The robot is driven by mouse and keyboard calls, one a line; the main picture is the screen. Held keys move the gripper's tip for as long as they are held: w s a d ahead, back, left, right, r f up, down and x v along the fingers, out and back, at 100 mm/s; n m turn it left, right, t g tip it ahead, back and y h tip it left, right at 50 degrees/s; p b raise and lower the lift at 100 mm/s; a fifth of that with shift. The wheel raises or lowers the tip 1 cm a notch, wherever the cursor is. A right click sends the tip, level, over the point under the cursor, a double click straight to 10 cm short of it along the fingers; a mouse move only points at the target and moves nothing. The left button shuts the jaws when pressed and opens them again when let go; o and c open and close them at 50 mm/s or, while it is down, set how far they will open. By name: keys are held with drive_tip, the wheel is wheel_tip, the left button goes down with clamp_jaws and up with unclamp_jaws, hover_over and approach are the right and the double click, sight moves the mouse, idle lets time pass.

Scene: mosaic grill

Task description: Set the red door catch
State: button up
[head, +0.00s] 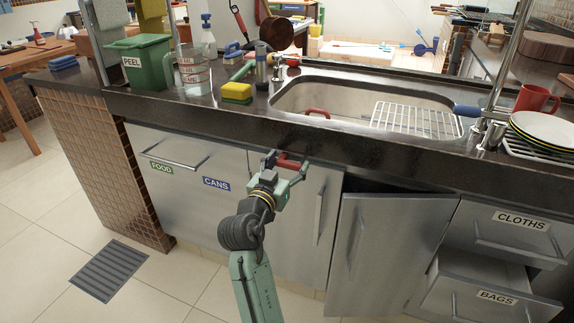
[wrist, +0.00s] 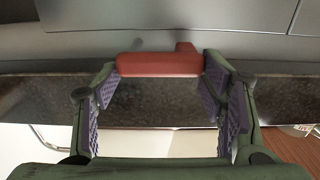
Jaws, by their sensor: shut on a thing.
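The red door catch (head: 289,163) is a short red bar at the top of the cabinet front, just under the dark counter edge. In the wrist view the catch (wrist: 160,64) lies crosswise between the fingers, with a small raised tab towards its right end. My gripper (head: 286,167) is shut on the catch, one finger at each end; its fingers also show in the wrist view (wrist: 161,72). The grey cabinet door (head: 303,215) below has a vertical handle and looks closed. The fingers partly hide the ends of the catch.
The counter edge (head: 300,136) overhangs just above my gripper. A neighbouring door (head: 385,245) to the right stands ajar, with a dark gap above it. The BAGS drawer (head: 485,300) is pulled out. A sink (head: 355,95) lies above; the floor at left is mostly clear.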

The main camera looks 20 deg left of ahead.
drive_tip(key=c, duration=0.3)
drive_tip(key=shift+n, duration=0.3)
drive_tip(key=n, duration=0.1)
drive_tip(key=n+p, duration=0.1)
drive_tip(key=n, duration=0.1)
drive_tip(key=shift+f, duration=0.4)
drive_tip(key=f+n+p, duration=0.1)
drive_tip(key=n+p, duration=0.1)
drive_tip(key=n, duration=0.2)
drive_tip(key=d+f+n+p, duration=0.1)
drive_tip(key=n+p, duration=0.2)
drive_tip(key=n, duration=0.2)
drive_tip(key=f+n+p, duration=0.1)
drive_tip(key=n+p, duration=0.2)
drive_tip(key=n, duration=0.2)
drive_tip(key=shift+d, duration=0.35)
drive_tip(key=shift+n+p, duration=0.3)
drive_tip(key=o, duration=1.2)
drive_tip(key=shift+c, duration=0.2)
